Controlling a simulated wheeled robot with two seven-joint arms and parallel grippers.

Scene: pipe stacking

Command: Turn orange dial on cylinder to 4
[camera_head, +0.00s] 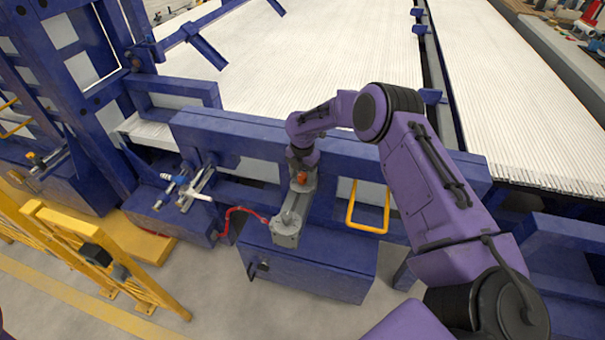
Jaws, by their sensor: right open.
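A grey metal cylinder (287,228) stands tilted on the blue frame near the middle of the view. A small orange dial (302,178) shows at its upper end. My right gripper (300,168), at the end of the purple arm, is open and points down right at the dial. I cannot tell whether its fingers touch the dial. The dial's markings and setting are too small to read, and the gripper partly hides the cylinder's upper end. My left gripper is not in view.
A red hose (241,209) runs left from the cylinder's lower end. A yellow handle (368,218) stands just right of it. A blue beam (235,137) crosses behind, with stacked white pipes (320,60) beyond. A yellow fence (105,262) stands at the lower left.

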